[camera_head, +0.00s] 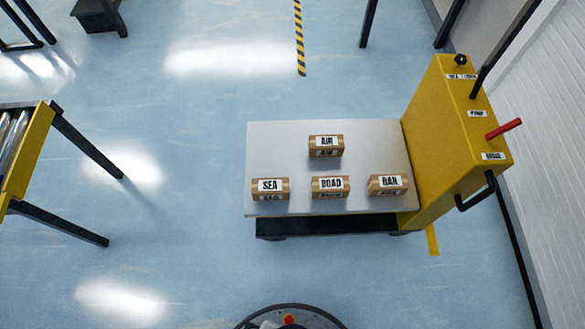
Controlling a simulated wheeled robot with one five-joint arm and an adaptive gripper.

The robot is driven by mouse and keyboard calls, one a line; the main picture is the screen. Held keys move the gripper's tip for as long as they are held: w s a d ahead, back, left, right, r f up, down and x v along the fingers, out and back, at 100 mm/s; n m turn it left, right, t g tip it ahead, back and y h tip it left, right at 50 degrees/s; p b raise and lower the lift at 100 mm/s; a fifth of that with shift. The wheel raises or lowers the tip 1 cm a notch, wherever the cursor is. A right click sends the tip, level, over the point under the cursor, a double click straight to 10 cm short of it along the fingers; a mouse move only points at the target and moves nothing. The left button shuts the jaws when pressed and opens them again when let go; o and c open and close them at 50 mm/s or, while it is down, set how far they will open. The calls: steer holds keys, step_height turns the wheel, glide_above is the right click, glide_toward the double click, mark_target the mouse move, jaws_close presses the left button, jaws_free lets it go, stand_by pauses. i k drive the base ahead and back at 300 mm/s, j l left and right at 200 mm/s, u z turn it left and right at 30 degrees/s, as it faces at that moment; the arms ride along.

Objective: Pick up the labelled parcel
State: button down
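Three brown parcels with white labels sit in a row along the near side of a grey platform (265,140). The left one is the SEA parcel (270,189), the middle one is the ROAD parcel (330,187), and the right one, seemingly reading RAIL or RAN, is the right parcel (388,185). Behind the ROAD parcel stands the AIR parcel (326,146). All rest apart from one another. My gripper is not in view; only a rounded dark part of my own body shows at the bottom edge.
A yellow cart body (440,130) with a red lever (504,129) and black handle adjoins the platform's right end. A roller conveyor (25,150) with dark legs stands at the left. A white wall is at the far right. Open blue floor lies between conveyor and platform.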

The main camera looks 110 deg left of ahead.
mark_target(332, 186)
steer(key=u, duration=0.45)
steer(key=l+u, duration=0.15)
steer(key=u, duration=0.8)
steer(key=k+u, duration=0.1)
steer(key=u, duration=0.35)
steer(key=l+u, duration=0.1)
steer(key=u, duration=0.35)
steer(key=k+u, duration=0.1)
steer(key=u, duration=0.85)
